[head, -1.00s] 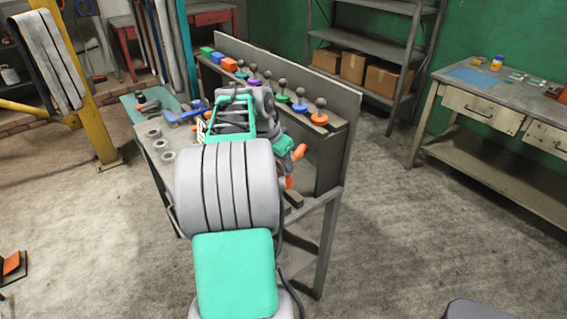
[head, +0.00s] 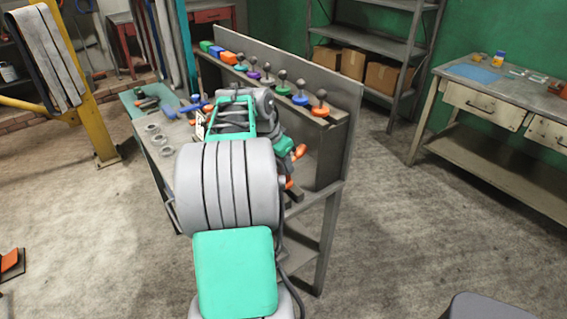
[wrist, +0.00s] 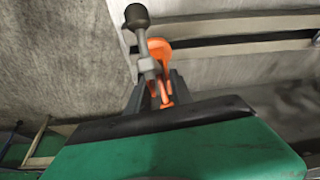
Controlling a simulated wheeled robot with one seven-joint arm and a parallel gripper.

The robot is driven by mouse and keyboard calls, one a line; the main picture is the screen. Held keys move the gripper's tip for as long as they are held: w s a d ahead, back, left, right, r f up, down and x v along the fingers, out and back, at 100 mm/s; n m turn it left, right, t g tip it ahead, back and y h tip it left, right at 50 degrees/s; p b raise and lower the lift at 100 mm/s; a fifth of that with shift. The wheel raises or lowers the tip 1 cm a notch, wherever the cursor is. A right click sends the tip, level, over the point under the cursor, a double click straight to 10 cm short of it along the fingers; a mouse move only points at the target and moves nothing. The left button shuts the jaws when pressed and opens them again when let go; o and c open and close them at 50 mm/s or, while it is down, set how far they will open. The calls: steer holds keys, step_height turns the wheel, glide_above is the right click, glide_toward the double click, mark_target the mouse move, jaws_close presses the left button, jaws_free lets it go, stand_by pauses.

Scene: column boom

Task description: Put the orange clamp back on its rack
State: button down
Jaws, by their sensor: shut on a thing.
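The orange clamp (wrist: 181,60) is in the wrist view, an orange body with a grey rod and a dark round knob at its upper left. My gripper (wrist: 157,98) is shut on it, with the fingers at its lower part. In the head view orange parts (head: 299,152) show at the right of my arm; my wrist hides most of the gripper there. The rack (head: 339,115) is a long ledge along a grey back panel. It carries a row of knobbed clamps with coloured bases. In the wrist view a slotted rail (wrist: 235,43) lies behind the clamp, apparently apart from it.
A blue tool (head: 186,109) and grey rings (head: 158,140) lie on the bench at the left. A yellow post (head: 88,95) stands farther left. Open floor separates the bench from a right-hand table (head: 470,90).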

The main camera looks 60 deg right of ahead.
steer(key=shift+f+b, duration=0.6)
steer(key=shift+f, duration=0.15)
steer(key=c, duration=1.4)
jaws_free()
steer(key=shift+r+p, duration=2.85)
steer(key=shift+r, duration=0.8)
